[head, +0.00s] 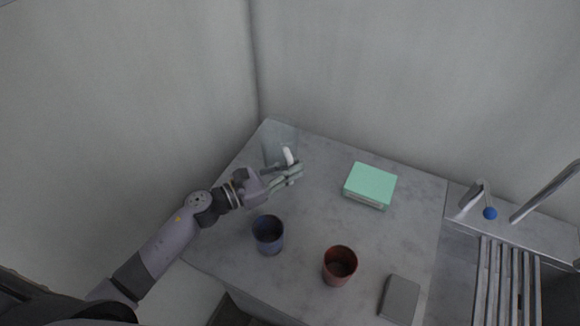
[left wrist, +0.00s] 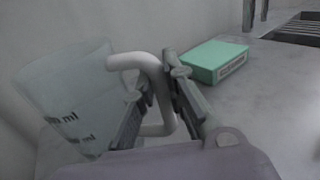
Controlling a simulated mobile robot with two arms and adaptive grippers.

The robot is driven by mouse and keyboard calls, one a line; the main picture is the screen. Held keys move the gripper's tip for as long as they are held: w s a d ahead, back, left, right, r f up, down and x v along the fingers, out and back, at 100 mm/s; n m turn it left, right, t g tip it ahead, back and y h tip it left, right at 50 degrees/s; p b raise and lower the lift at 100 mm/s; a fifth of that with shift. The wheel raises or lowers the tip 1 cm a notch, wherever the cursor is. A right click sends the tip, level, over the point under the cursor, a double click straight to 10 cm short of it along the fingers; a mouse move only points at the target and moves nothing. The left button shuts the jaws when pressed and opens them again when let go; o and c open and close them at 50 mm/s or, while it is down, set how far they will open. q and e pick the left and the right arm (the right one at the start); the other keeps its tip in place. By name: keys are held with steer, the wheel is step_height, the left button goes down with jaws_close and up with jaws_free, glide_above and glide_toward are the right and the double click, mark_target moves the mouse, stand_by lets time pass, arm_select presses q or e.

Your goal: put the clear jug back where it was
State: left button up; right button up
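The clear jug (head: 274,146) is at the far left corner of the grey counter, with its white handle toward my gripper. In the left wrist view the jug (left wrist: 68,95) shows dark "ml" markings and leans in the picture. My left gripper (head: 296,172) reaches in from the left. In the left wrist view the fingers (left wrist: 160,95) lie on both sides of the white handle and appear shut on it. I cannot tell whether the jug's base touches the counter. My right gripper is not in view.
A mint-green box (head: 370,186) lies right of the jug. A blue cup (head: 268,234), a reddish-brown cup (head: 340,266) and a grey block (head: 399,298) stand nearer the front. A sink rack (head: 508,285) and tap are at right. Walls close off the back and left. The counter's middle is clear.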

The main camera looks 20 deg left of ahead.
arm_select(q)
steer(key=shift+o, duration=1.4)
steer(key=shift+w+a+f, duration=0.1)
steer(key=shift+w+a, duration=0.05)
steer(key=shift+o, duration=0.9)
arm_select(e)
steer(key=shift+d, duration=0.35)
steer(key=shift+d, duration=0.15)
arm_select(q)
steer(key=shift+r+p, duration=0.25)
steer(key=shift+p, duration=0.05)
steer(key=b+v, duration=0.2)
steer(key=v, duration=0.3)
steer(key=b+v, duration=0.2)
steer(key=v, duration=0.3)
steer(key=shift+s+a+f, duration=0.2)
steer(key=shift+s, duration=0.05)
steer(key=shift+s+a+r, duration=0.2)
steer(key=shift+s+a, duration=0.25)
steer(key=shift+s, duration=0.05)
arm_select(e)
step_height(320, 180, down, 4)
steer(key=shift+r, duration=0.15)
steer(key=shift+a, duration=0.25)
